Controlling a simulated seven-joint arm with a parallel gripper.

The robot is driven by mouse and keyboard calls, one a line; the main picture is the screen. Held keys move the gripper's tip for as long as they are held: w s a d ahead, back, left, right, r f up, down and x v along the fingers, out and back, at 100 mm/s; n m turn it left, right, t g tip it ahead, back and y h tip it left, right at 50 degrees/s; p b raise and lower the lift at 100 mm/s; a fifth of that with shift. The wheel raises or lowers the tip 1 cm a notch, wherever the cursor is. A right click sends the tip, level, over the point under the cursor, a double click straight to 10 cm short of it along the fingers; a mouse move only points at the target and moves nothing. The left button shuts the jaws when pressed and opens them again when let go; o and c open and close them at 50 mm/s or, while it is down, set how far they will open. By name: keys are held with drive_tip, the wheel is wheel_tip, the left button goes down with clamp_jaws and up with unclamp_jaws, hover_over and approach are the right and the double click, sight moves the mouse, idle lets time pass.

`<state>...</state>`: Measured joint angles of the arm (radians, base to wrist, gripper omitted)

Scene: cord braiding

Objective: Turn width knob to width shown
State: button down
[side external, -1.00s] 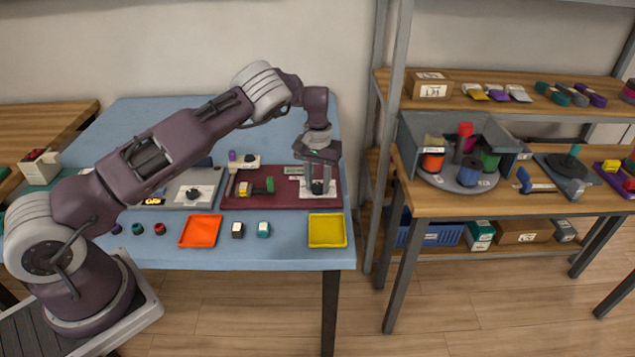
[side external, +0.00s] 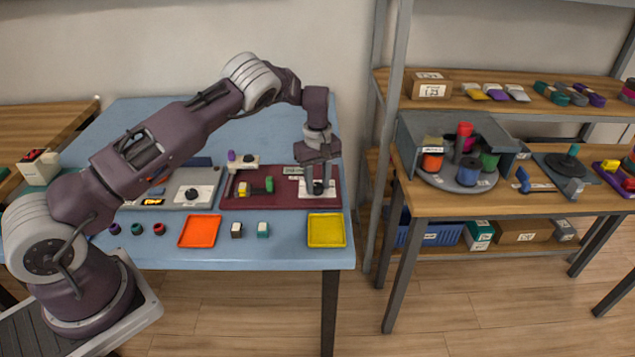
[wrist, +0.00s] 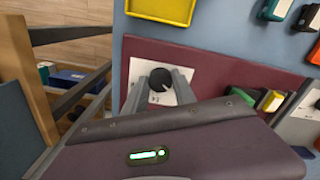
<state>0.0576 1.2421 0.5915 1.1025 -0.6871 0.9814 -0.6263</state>
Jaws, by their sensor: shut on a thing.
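The black knob (wrist: 160,79) sits on a white dial card (wrist: 141,94) on the dark red board (wrist: 205,70). A pale mark shows on the knob's top, and the card's print is too small to read. My gripper (side external: 318,188) points straight down at the right end of the board (side external: 228,200). It is shut on the knob, with one finger on each side in the wrist view. A white label (side external: 294,171) stands behind the card; its text is not legible.
A yellow tray (side external: 326,231) lies in front of the board and an orange tray (side external: 199,231) farther left. A shelf unit (side external: 393,150) stands just right of the table.

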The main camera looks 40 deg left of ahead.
sight(318, 187)
drive_tip(key=shift+d+n, duration=0.1)
drive_tip(key=shift+n, duration=0.2)
drive_tip(key=c, duration=1)
unclamp_jaws()
drive_tip(key=shift+r, duration=0.15)
wheel_tip(318, 187, up, 7)
drive_tip(key=shift+f, duration=0.1)
drive_tip(key=shift+r, duration=3.55)
